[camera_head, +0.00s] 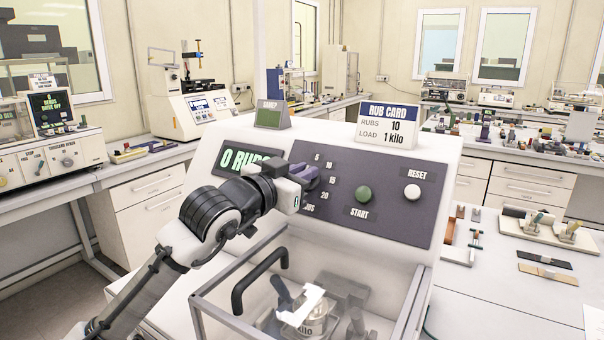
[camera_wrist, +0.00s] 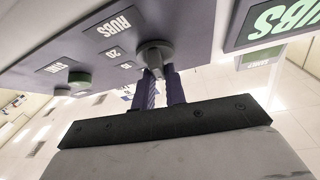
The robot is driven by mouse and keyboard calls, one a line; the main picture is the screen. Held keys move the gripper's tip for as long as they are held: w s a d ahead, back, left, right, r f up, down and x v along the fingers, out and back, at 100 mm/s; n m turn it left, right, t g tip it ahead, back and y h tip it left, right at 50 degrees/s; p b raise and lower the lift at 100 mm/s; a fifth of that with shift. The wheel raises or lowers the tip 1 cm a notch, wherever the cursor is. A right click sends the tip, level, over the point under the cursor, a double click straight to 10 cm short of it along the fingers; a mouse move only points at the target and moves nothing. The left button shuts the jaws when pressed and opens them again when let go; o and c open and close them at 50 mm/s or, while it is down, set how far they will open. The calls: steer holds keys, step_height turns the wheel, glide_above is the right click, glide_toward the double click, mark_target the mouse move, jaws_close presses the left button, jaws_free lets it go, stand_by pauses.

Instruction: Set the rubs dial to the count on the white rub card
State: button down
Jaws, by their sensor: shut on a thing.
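The white rub card (camera_head: 389,124) stands on top of the machine and reads rubs 10, load 1 kilo. The rubs dial is on the dark panel (camera_head: 345,218), mostly hidden by my gripper (camera_head: 312,178) in the head view; marks 5, 10, 15 and 20 show around it. In the wrist view the grey dial (camera_wrist: 155,54) appears upside down, with my gripper (camera_wrist: 163,76) reaching it. Its two purple fingers are shut on the dial. I cannot tell which mark the dial points to.
A green display (camera_head: 243,160) left of the dial reads 0 RUBS, partly covered by my arm. A green START button (camera_head: 363,194) and a white RESET button (camera_head: 412,191) sit to the right. Below is a clear-walled box with a black handle (camera_head: 250,285).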

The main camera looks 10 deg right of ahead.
steer(key=m+g+h+b, duration=0.1)
steer(key=m+g, duration=0.1)
steer(key=m, duration=0.1)
steer(key=shift+d+f, duration=0.1)
steer(key=shift+f, duration=0.05)
steer(key=shift+m+g+h+b, duration=0.35)
steer(key=shift+m+g, duration=1.25)
steer(key=shift+m, duration=0.7)
steer(key=c, duration=1.4)
jaws_free()
steer(key=shift+c, duration=0.2)
steer(key=b+v, duration=0.4)
steer(key=v, duration=1)
steer(key=shift+r+b, duration=0.2)
steer(key=shift+b, duration=0.2)
